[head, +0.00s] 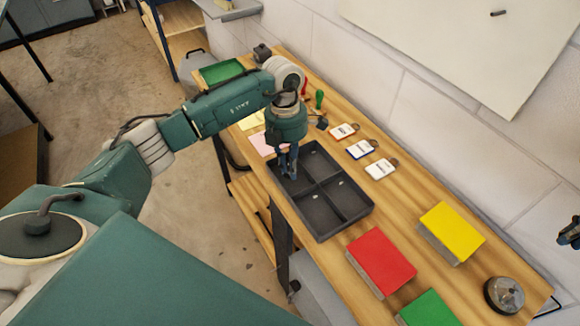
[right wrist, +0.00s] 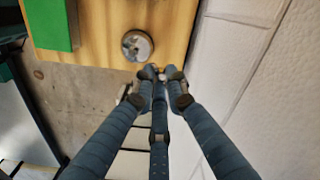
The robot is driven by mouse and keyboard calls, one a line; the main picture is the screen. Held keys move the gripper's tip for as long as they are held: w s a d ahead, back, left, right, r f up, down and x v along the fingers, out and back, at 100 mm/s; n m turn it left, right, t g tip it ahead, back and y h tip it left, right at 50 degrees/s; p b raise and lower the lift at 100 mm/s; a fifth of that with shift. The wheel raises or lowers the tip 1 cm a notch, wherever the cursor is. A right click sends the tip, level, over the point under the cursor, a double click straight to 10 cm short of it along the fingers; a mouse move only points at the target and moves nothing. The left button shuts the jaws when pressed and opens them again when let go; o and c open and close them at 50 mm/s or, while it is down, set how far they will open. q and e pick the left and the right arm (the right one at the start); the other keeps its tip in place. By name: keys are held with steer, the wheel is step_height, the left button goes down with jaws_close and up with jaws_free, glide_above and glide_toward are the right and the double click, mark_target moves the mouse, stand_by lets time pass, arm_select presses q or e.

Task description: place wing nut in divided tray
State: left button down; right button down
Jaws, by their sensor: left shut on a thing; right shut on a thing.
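The divided tray (head: 322,232) is dark grey, with four-sided compartments split by crossing walls, and lies on the wooden bench. My left gripper (head: 288,176) points down into the tray's left compartment. Its fingers are closed together; what they grip is hidden. My right gripper (head: 570,236) is at the right edge of the head view, off the bench's end. In the right wrist view its fingertips (right wrist: 160,74) are drawn together around something too small to make out. I cannot identify a wing nut in either view.
A round metal dish (head: 504,295) stands near the bench's right end. Red (head: 382,260), yellow (head: 451,231) and green (head: 428,309) blocks lie between it and the tray. Three labelled tags (head: 361,149) lie behind the tray, near the wall. A green bin (head: 221,72) is at the far end.

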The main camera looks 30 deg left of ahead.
arm_select(q)
steer(key=shift+f, duration=0.55)
arm_select(e)
steer(key=shift+r, duration=0.2)
arm_select(q)
steer(key=shift+s, duration=0.1)
steer(key=c, duration=1.8)
jaws_free()
arm_select(e)
steer(key=shift+f, duration=0.1)
arm_select(q)
steer(key=shift+o, duration=0.2)
